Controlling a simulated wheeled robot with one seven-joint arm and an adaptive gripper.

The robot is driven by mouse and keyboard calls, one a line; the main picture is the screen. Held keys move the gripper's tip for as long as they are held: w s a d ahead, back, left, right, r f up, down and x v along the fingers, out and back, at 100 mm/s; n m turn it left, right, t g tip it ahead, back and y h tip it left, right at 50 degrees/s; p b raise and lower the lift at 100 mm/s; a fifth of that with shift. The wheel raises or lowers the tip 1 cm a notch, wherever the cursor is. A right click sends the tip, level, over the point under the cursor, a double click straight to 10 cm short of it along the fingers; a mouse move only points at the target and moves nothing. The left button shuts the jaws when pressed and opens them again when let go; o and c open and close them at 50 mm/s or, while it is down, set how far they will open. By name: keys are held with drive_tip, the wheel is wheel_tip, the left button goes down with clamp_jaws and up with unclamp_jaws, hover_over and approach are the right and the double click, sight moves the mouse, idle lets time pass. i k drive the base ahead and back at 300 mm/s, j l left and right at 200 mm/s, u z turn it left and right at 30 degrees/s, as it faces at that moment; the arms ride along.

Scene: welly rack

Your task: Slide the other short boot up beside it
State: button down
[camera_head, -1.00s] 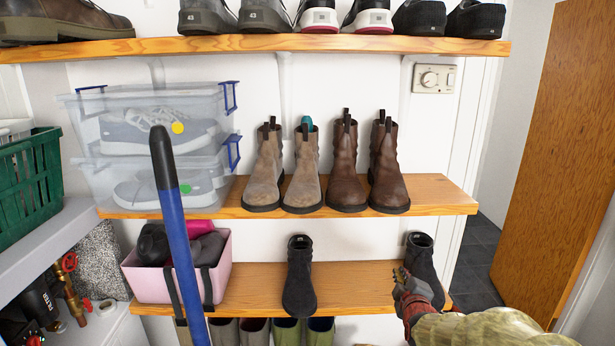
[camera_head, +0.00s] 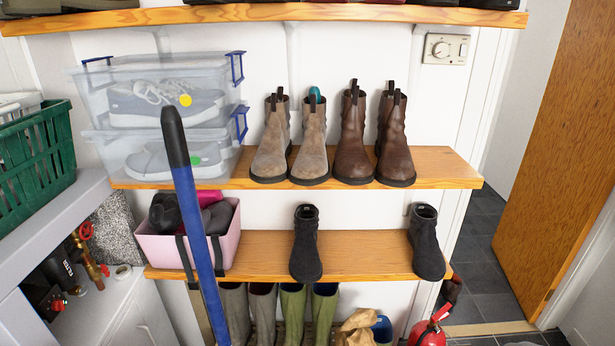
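Two short black boots stand on the lower wooden shelf (camera_head: 365,262). One boot (camera_head: 306,245) stands near the shelf's middle, toe toward the front edge. The other boot (camera_head: 428,243) stands near the right end, upright, toe at the front edge. A wide bare stretch of shelf separates them. My gripper and arm are out of view, and nothing touches either boot.
A pink bin (camera_head: 163,250) fills the lower shelf's left end. A blue pole (camera_head: 190,220) crosses in front of it. Brown ankle boots (camera_head: 353,140) stand on the shelf above. Tall wellies (camera_head: 293,312), a paper bag (camera_head: 358,328) and a red extinguisher (camera_head: 430,333) are below.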

sight(305, 264)
drive_tip(key=i+j+u, duration=0.1)
drive_tip(key=i+u, duration=0.15)
drive_tip(key=u, duration=0.15)
drive_tip(key=i+u, duration=0.35)
drive_tip(key=k, duration=0.1)
